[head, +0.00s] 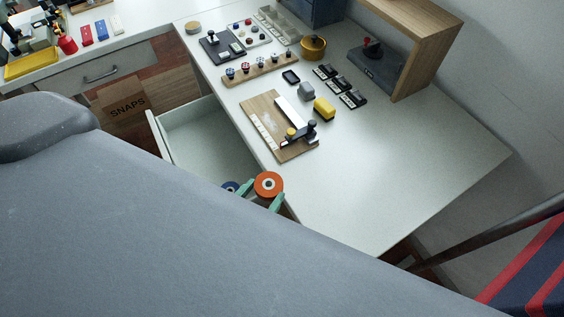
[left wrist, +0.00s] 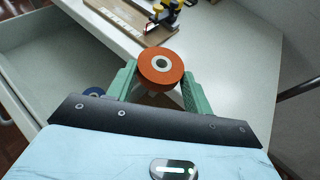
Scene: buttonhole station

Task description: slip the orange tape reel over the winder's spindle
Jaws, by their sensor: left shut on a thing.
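The orange tape reel (head: 268,184) has a pale ring around a dark centre hole. It is between the green fingers of my left gripper (head: 263,192), which is shut on it, at the desk's near edge beside the open drawer. In the left wrist view the reel (left wrist: 160,66) sits at the fingertips with its face toward the camera. I cannot tell for sure which fixture is the winder. A dark base with a red-topped upright (head: 374,66) stands under the wooden shelf, and a dark plate with a black post (head: 214,41) stands farther left. My right gripper is out of view.
A blue reel (head: 230,187) lies in the open drawer (head: 190,140). A wooden board with a white bar (head: 283,125) lies beyond the held reel. A yellow block (head: 324,108) and several small fixtures stand behind it. The desk's right front (head: 390,170) is clear.

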